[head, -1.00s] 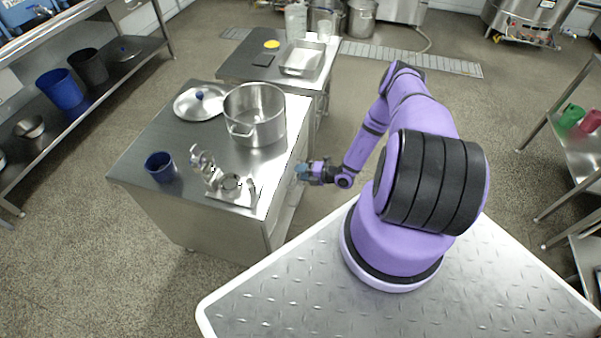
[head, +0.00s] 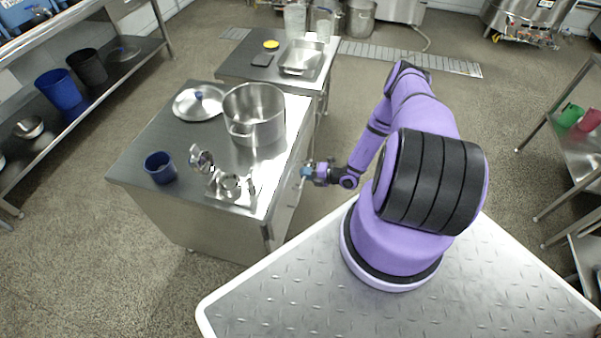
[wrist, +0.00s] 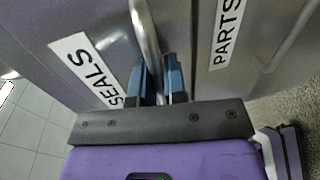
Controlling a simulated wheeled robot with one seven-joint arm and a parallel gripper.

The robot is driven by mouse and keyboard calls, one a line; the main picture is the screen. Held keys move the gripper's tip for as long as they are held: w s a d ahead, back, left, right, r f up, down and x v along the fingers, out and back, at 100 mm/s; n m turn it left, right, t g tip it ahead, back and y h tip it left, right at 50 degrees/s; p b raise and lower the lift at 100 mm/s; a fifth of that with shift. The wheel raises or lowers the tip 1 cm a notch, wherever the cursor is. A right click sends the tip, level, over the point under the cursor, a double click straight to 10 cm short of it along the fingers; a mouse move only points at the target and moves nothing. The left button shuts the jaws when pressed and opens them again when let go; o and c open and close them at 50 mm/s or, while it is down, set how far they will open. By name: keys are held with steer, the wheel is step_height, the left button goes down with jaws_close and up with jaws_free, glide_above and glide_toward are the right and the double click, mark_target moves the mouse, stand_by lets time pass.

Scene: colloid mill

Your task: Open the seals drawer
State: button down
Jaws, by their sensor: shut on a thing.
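The seals drawer front (wrist: 60,30) shows in the wrist view with a white SEALS label on it. A curved metal bar handle (wrist: 146,35) stands beside that label. My gripper (wrist: 157,72) has its two blue fingers on either side of the handle and is shut on it. In the head view, my gripper (head: 306,172) is at the right side of the steel cabinet (head: 200,222). The handle itself is too small to make out there, and how far the drawer stands out is hard to tell.
A front with a PARTS label (wrist: 226,32) adjoins on the right in the wrist view. A pot (head: 255,115), a lid (head: 200,102), a blue cup (head: 160,168) and metal parts (head: 232,187) stand on the cabinet top. Open floor lies beyond my arm.

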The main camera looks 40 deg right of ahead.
steer(key=f+v, duration=0.2)
steer(key=v, duration=0.9)
steer(key=s+f+v, duration=0.1)
steer(key=f+v, duration=0.2)
steer(key=v, duration=0.8)
steer(key=shift+s+d, duration=0.2)
steer(key=shift+d, duration=0.3)
steer(key=shift+r, duration=0.15)
steer(key=c, duration=1.2)
jaws_free()
steer(key=v, duration=1)
steer(key=shift+s+d, duration=0.25)
steer(key=shift+s, duration=0.05)
